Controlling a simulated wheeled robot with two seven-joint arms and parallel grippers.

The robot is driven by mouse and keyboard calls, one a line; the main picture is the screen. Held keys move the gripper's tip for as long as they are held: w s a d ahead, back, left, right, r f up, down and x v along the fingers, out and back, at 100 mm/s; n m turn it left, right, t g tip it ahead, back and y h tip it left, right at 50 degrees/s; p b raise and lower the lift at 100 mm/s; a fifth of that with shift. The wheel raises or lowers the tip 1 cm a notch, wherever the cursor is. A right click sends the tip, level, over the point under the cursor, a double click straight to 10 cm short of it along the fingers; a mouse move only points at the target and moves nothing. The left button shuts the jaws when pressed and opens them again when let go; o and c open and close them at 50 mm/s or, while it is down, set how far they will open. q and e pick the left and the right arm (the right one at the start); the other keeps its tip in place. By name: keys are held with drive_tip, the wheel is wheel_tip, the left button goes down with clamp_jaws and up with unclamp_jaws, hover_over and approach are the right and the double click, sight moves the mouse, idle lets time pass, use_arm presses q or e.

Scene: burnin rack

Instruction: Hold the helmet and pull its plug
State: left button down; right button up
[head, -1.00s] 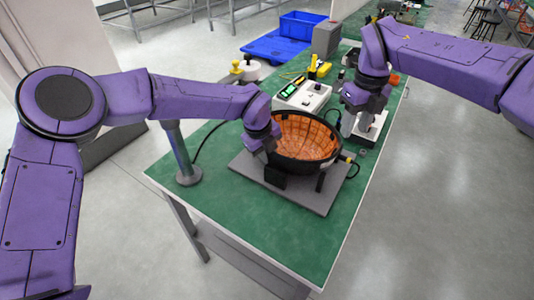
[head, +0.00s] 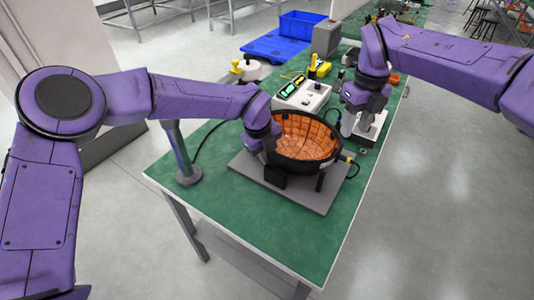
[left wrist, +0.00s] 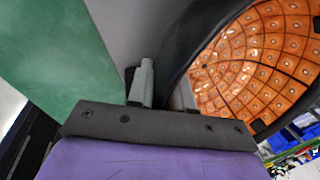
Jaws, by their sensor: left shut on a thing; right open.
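The helmet (head: 304,142) is a dark bowl with an orange tiled inside, open side up, on a grey plate (head: 318,202). My left gripper (head: 270,152) is shut on the helmet's left rim. In the left wrist view, a grey finger (left wrist: 145,82) stands beside the black rim (left wrist: 190,45), and the orange inside (left wrist: 255,60) shows at right.
A white box (head: 302,95) with green displays stands behind the helmet. A grey post (head: 182,150) rises from the green table (head: 225,217) at left. A white-based device (head: 376,125) is close to my right gripper. The table's front is clear.

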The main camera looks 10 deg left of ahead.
drive_tip(key=w+d+t+h, duration=0.25)
drive_tip(key=d+h, duration=0.25)
drive_tip(key=d, duration=0.4)
drive_tip(key=w+d+t+h, duration=0.1)
drive_tip(key=w+d+h, duration=0.3)
drive_tip(key=d, duration=0.6)
drive_tip(key=w+d+r+n+t+h, duration=0.55)
drive_tip(key=d+r+n+t, duration=0.25)
drive_tip(key=t, duration=0.3)
drive_tip(key=a+n+t+y, duration=0.2)
drive_tip(key=n+t, duration=0.2)
use_arm(q)
drive_tip(key=shift+r, duration=0.1)
use_arm(e)
drive_tip(key=n+g+y, duration=1.1)
drive_tip(key=n+y, duration=1.8)
drive_tip(key=n, duration=0.2)
approach(350, 161)
drive_tip(key=w, duration=0.1)
drive_tip(key=shift+a+f, duration=0.3)
drive_tip(key=shift+a, duration=0.05)
drive_tip(key=shift+a, duration=0.1)
drive_tip(key=x, duration=0.9)
